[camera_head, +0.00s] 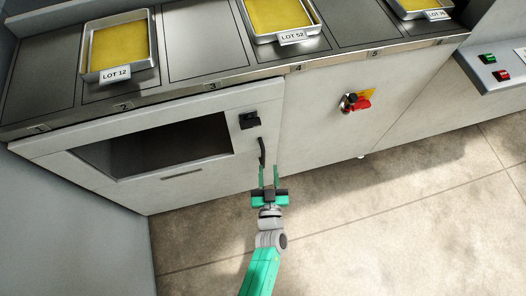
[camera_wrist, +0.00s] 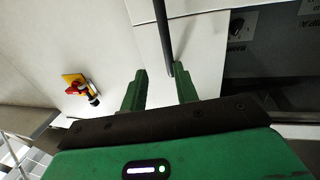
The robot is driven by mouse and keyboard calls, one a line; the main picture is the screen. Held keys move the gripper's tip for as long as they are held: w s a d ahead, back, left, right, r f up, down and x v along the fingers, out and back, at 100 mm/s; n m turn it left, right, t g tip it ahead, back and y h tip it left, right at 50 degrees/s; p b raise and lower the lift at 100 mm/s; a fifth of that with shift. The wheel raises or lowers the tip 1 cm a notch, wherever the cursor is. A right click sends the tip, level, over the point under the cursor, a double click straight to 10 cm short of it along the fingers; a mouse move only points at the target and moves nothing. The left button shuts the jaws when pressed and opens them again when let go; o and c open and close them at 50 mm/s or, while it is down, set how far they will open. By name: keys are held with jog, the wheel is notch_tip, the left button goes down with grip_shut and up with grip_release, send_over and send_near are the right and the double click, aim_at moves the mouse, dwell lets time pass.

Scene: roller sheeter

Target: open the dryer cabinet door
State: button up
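The dryer cabinet door (camera_head: 235,165) is a light grey panel with a dark window (camera_head: 160,145), below the counter at left in the head view. It looks shut, though a small gap cannot be ruled out. Its dark upright bar handle (camera_head: 262,152) is near the door's right edge. My gripper (camera_head: 269,173) is at the handle's lower end, with its two green fingers apart. In the wrist view, the handle (camera_wrist: 163,30) comes down between the fingers of my gripper (camera_wrist: 158,78), close to the right finger. Whether it touches that finger cannot be told.
A black knob (camera_head: 250,119) sits on the door above the handle. A red and yellow switch (camera_head: 357,102) is on the panel to the right. Trays of yellow sheet, including the LOT 12 tray (camera_head: 117,74), stand on the counter. The floor (camera_head: 400,220) in front is clear.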

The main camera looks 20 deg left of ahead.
aim_at(263, 159)
jog(key=shift+g, duration=0.3)
jog(key=w+a+f+b, duration=0.2)
jog(key=w, duration=0.1)
jog(key=w+a+f+b, duration=0.1)
jog(key=a+b, duration=0.1)
jog(key=shift+w, duration=0.4)
jog(key=shift+w+a+r, duration=0.15)
jog(key=shift+w, duration=0.25)
grip_shut()
